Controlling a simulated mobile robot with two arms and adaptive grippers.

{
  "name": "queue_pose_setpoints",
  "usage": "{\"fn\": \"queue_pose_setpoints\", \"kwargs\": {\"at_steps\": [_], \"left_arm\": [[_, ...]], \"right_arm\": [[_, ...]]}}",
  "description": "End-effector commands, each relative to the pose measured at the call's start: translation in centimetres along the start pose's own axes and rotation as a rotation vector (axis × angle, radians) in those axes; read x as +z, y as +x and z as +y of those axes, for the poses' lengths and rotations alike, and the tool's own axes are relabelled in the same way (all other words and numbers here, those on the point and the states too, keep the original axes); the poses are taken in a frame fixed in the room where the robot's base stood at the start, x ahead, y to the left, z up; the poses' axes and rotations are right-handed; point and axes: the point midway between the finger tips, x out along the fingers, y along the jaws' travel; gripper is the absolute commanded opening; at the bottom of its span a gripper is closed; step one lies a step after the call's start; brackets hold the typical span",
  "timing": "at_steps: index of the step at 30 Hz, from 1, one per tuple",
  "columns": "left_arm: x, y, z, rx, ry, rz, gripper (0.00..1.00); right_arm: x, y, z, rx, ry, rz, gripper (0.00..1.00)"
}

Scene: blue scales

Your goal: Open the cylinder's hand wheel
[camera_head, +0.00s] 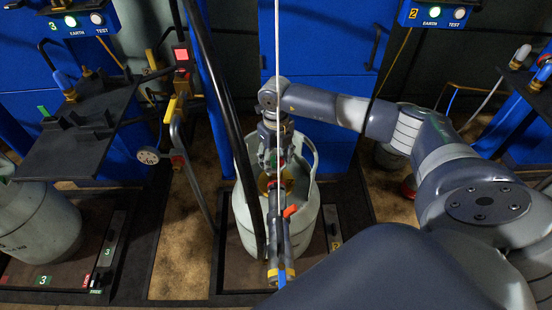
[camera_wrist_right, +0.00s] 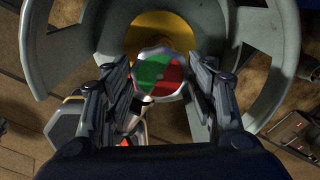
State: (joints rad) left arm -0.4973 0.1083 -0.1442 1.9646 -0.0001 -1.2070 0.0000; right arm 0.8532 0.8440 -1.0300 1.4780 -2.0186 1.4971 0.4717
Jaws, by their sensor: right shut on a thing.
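The grey cylinder (camera_head: 305,228) stands upright on a dark scale at the centre of the head view. Its hand wheel (camera_wrist_right: 160,74), with a green half and a red half, shows in the wrist view inside the cylinder's collar (camera_wrist_right: 283,60). My right gripper (camera_head: 274,160) reaches down into the collar from above. In the wrist view its two fingers (camera_wrist_right: 160,82) stand on either side of the hand wheel and are shut on it. In the head view the gripper largely hides the wheel. My left gripper does not show.
A filling tool with a hanging hose (camera_head: 278,240) is at the front of the cylinder. A second cylinder (camera_head: 35,225) stands at far left, below a black shelf (camera_head: 75,140). Blue cabinets (camera_head: 320,60) stand behind.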

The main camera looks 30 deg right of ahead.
Motion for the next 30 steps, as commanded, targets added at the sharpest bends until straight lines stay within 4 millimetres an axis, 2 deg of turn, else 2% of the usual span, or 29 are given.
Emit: {"fn": "queue_pose_setpoints", "kwargs": {"at_steps": [14,24,30], "left_arm": [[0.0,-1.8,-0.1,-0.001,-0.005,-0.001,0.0],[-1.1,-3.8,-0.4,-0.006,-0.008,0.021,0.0],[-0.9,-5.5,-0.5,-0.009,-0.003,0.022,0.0]], "right_arm": [[0.0,0.1,0.0,-0.001,-0.454,-0.001,0.28],[0.0,0.1,0.0,-0.001,-0.777,-0.001,0.28],[0.1,0.1,-0.1,-0.002,-0.966,-0.001,0.28]]}}
